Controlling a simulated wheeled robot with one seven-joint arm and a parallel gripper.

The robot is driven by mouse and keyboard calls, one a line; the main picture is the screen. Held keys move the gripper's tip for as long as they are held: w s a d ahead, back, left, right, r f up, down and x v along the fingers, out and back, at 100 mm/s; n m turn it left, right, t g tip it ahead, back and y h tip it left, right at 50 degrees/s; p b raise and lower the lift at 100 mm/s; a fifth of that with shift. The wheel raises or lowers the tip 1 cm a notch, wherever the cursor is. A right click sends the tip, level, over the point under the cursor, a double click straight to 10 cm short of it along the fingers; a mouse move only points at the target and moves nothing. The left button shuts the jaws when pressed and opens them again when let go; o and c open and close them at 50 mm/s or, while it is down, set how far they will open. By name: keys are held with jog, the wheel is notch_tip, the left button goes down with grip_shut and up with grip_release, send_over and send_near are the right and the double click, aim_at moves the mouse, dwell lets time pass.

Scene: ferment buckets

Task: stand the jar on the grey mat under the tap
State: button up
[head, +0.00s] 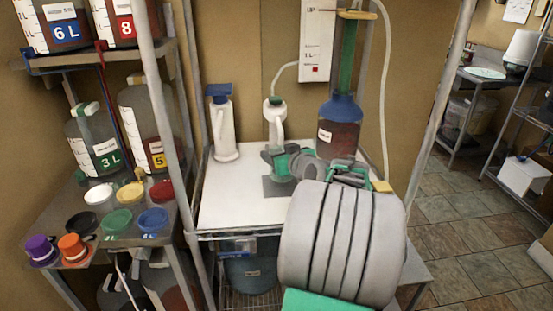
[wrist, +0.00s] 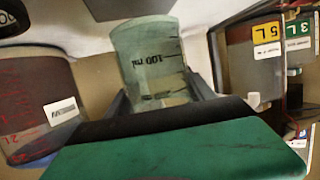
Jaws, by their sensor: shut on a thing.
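The jar (wrist: 150,62) is small, clear and greenish, with a 100 ml marking. In the head view the jar (head: 281,171) looks upright below the white tap (head: 274,112) with the green top. The grey mat (head: 272,190) lies on the white counter beneath it. My gripper (head: 286,162) is shut on the jar, reaching in from the right. In the wrist view my gripper (wrist: 160,100) has a finger on either side of the jar. The jar's base is over the mat; I cannot tell whether it touches. My gripper partly hides the jar.
A blue-topped vessel of dark red liquid (head: 340,125) stands close on the right, beside my arm. A white bottle with a blue top (head: 222,125) stands to the left. The white counter (head: 235,207) is clear at front left. A shelf post (head: 165,95) rises further left.

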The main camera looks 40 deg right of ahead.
jog(key=shift+w+d, duration=0.15)
jog(key=shift+w, duration=0.35)
jog(key=shift+f, duration=1.65)
jog(key=shift+f, duration=0.2)
jog(key=o, duration=1.8)
jog(key=shift+c, duration=0.2)
jog(key=shift+r, duration=0.2)
jog(key=v, duration=1.2)
jog(key=shift+b, duration=0.45)
